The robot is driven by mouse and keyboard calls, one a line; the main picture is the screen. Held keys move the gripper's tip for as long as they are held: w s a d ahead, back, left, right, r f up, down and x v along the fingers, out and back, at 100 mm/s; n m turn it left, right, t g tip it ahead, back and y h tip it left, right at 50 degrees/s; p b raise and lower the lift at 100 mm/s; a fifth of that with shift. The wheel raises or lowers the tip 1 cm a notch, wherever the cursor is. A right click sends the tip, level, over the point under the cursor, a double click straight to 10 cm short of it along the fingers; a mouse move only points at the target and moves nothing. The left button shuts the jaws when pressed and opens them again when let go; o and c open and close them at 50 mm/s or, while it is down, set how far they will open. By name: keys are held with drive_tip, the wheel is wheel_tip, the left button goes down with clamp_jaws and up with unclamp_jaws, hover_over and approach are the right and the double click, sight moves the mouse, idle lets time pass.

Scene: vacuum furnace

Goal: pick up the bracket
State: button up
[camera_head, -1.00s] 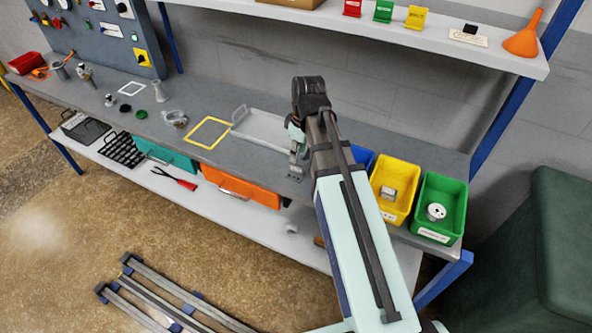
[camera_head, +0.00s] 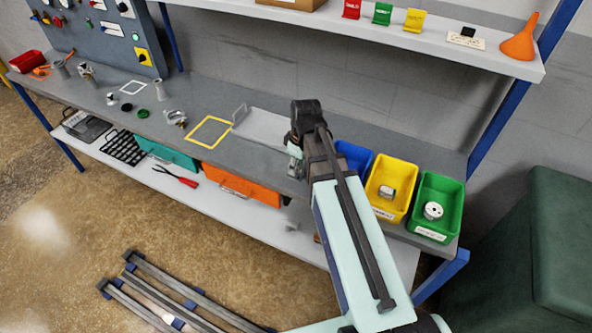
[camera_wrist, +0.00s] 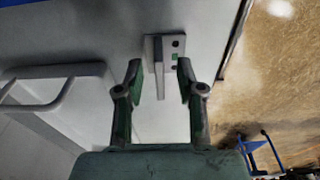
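The bracket (camera_wrist: 176,46) is a light grey metal piece in the wrist view, with a flat plate with dark holes and an upright flange. It rests on the grey bench top near the front edge. My gripper (camera_wrist: 160,78) is open, with its two green fingers to either side of the flange in the picture. A gap seems to remain between the fingertips and the plate. In the head view my gripper (camera_head: 295,165) is small and partly hidden by my arm over the bench, and the bracket cannot be made out there.
A light tray (camera_head: 262,127) with a handle lies left of my gripper; its handle (camera_wrist: 62,88) shows in the wrist view. Blue (camera_head: 353,157), yellow (camera_head: 401,173) and green (camera_head: 451,190) bins stand to the right. A yellow square outline (camera_head: 209,133) is clear.

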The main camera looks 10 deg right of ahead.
clamp_jaws()
drive_tip(key=shift+r, duration=0.2)
